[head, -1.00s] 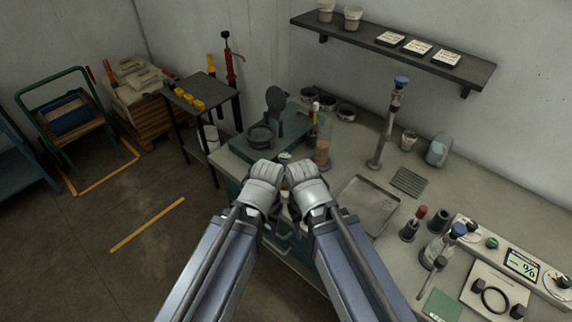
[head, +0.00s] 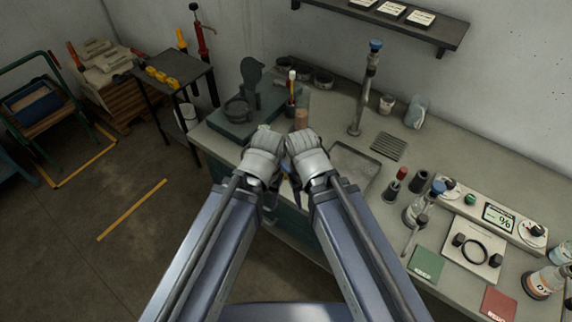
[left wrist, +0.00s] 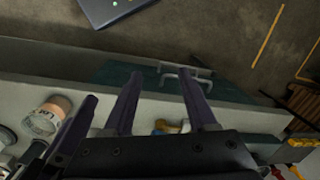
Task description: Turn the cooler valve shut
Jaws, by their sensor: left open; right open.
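I cannot tell for sure which part is the cooler valve. A tall grey metal post with a blue top (head: 371,88) stands on the bench behind the sink tray. A small green knob (head: 470,200) sits on a pale panel at the right. My left gripper (head: 264,150) and my right gripper (head: 304,150) are side by side over the bench's front edge, apart from both. Their fingers are mostly hidden in the head view. In the left wrist view my left gripper's fingers (left wrist: 160,100) are spread and empty. My right gripper is open too.
The grey bench (head: 340,125) carries a shallow metal tray (head: 354,166), a ring on a plate (head: 473,246), flasks and bottles. A wall shelf (head: 440,30) hangs above. A dark small table (head: 175,80) stands to the left.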

